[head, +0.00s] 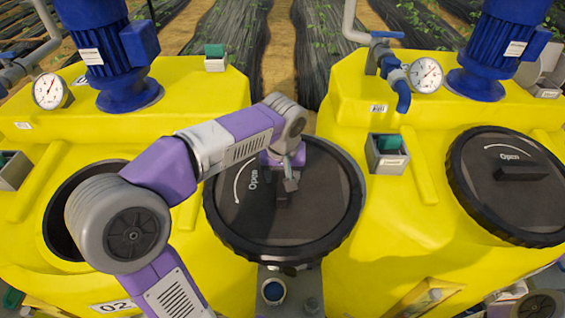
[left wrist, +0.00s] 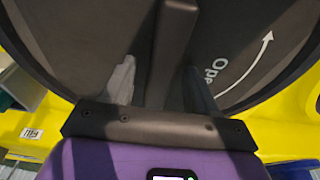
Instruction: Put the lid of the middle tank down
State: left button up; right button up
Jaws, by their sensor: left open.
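The middle lid (head: 325,205) is a large, round black disc with a thick ribbed rim, a white "Open" arrow and a raised bar handle (left wrist: 175,45). It lies face up between the yellow bodies at left and right. I cannot tell whether its rim is fully seated. My left gripper (head: 288,182) is over the handle. In the left wrist view its two fingers (left wrist: 160,88) stand apart on either side of the bar, with gaps visible. The lid face also fills much of that view (left wrist: 75,45). My right gripper is not in view.
A dark round opening (head: 62,215) shows uncovered at left, partly behind my left arm. Another black lid (head: 520,205) lies at right. Blue motors (head: 112,50), gauges (head: 424,75) and a pipe (head: 402,90) stand behind. A small box (head: 387,155) sits right of the middle lid.

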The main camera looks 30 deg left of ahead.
pick_arm(q)
notch_tip(320, 180, up, 12)
jog(key=s+d+p, duration=0.1)
jog(key=s, duration=0.1)
jog(key=shift+d+f, duration=0.15)
jog(key=shift+f, duration=0.1)
dwell(0.4)
